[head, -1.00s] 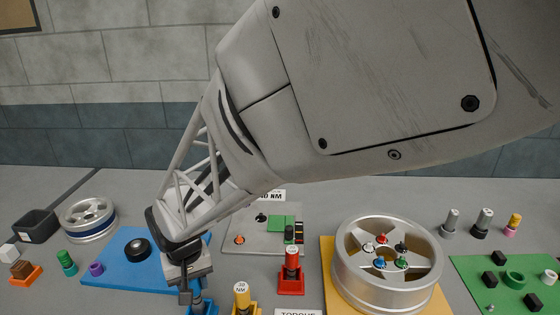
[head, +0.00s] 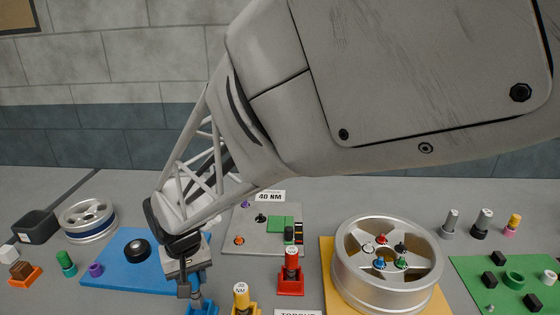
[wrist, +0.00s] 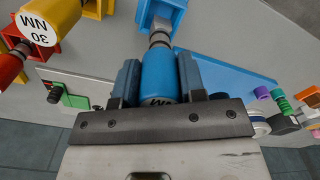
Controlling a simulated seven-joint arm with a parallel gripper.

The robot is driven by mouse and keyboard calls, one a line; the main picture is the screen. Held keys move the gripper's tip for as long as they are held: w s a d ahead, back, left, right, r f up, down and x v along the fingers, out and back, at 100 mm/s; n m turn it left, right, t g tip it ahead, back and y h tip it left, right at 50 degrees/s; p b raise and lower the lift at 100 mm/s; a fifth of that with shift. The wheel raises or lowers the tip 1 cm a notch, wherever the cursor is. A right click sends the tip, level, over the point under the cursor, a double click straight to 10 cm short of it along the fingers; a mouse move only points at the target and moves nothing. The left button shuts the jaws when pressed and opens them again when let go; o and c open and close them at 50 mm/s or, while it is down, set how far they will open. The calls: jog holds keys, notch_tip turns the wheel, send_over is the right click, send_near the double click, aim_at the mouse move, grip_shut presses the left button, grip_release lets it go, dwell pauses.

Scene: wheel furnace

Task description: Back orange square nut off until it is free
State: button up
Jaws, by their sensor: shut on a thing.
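My gripper (wrist: 158,74) is shut on a blue torque driver (wrist: 158,76) with partly visible "NM" lettering on its end. The driver's metal shank points at a blue holder (wrist: 168,8); I cannot tell whether its tip is still inside. In the head view my gripper (head: 188,284) is at the lower left, above the blue holder (head: 201,307). A small orange piece (head: 239,240), probably the orange square nut, is on the grey plate (head: 262,247) to the right of my gripper. It is too small to tell its shape or how it is seated.
A yellow driver (head: 241,295) and a red driver (head: 291,262) stand in holders right of my gripper. A "40 NM" card (head: 270,196) stands behind the plate. A silver wheel (head: 388,287) is farther right. A blue mat (head: 120,268) lies left.

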jog(key=w+d+r+m, duration=0.2)
jog(key=w+d, duration=0.7)
jog(key=w, duration=0.5)
jog(key=w+d+r+m, duration=0.1)
jog(key=w+d, duration=0.8)
jog(key=w, duration=0.6)
jog(key=w+d+r+m, duration=0.1)
jog(key=w+d+r, duration=0.1)
jog(key=w+d, duration=0.85)
jog(key=w+d+r+m, duration=0.15)
jog(key=w+d, duration=0.35)
jog(key=d, duration=1.1)
jog(key=s+a+f+n, duration=0.1)
jog(key=s+a+n, duration=0.2)
jog(key=a, duration=1)
jog(key=s+a+f+n, duration=0.2)
jog(key=s+a+n, duration=0.2)
jog(key=s+a, duration=0.4)
jog(key=s+a+f+n, duration=0.1)
jog(key=s+a+n, duration=0.2)
jog(key=a, duration=1.5)
jog(key=shift+s+a+f, duration=0.35)
jog(key=shift+s, duration=1.5)
jog(key=shift+f+n, duration=0.1)
jog(key=shift+n, duration=0.15)
jog(key=shift+f, duration=1.4)
